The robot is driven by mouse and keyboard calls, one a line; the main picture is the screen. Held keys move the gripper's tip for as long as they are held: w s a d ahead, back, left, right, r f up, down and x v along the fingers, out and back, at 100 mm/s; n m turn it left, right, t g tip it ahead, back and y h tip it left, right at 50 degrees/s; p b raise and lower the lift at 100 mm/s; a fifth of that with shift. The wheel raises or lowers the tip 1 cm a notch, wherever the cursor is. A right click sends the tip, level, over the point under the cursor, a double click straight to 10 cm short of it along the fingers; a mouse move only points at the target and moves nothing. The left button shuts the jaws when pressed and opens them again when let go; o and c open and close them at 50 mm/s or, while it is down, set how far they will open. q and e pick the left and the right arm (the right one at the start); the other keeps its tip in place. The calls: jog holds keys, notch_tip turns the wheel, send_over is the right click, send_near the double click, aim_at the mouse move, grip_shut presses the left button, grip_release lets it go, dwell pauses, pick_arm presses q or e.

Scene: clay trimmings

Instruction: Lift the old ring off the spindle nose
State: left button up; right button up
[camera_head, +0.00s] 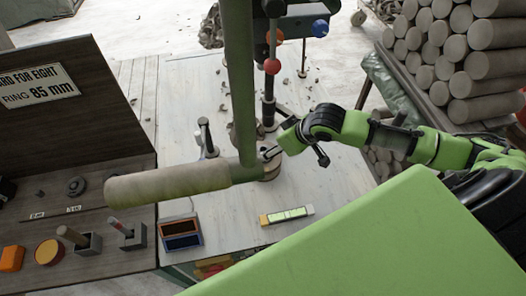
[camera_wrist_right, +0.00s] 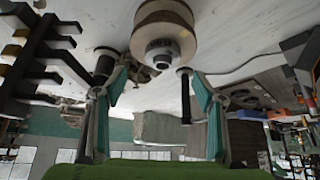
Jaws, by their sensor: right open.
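In the right wrist view, the grey spindle nose (camera_wrist_right: 161,52) points toward the camera. A tan-edged round piece (camera_wrist_right: 164,14), which looks like the old ring, sits around it; I cannot tell where ring ends and spindle begins. My right gripper (camera_wrist_right: 160,77) is open, its two fingers spread either side of the nose's tip, with nothing between them. My left gripper does not show.
A level (camera_head: 287,215) and a two-coloured tray (camera_head: 181,234) lie on the pale table (camera_head: 320,190). Stacked clay logs (camera_head: 440,60) fill the right.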

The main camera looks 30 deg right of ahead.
jog(key=shift+x, duration=0.95)
jog(key=shift+w+a+f+p, duration=0.1)
jog(key=shift+a+f+p, duration=0.05)
jog(key=shift+p, duration=0.25)
jog(key=p+x, duration=0.1)
jog(key=x, duration=0.2)
jog(key=shift+a+f, duration=0.1)
jog(key=shift+f, duration=0.05)
jog(key=shift+w+a+f, duration=0.1)
jog(key=shift+w+f, duration=0.15)
jog(key=shift+f, duration=0.25)
jog(key=shift+c, duration=0.4)
jog(key=c, duration=1.2)
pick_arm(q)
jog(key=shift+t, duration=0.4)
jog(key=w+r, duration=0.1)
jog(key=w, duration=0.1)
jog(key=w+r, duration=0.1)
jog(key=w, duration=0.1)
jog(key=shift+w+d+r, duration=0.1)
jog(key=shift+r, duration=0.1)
pick_arm(e)
jog(key=shift+c, duration=1.4)
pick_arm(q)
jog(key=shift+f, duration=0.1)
pick_arm(e)
jog(key=shift+w+r, duration=0.1)
jog(key=shift+r, duration=0.05)
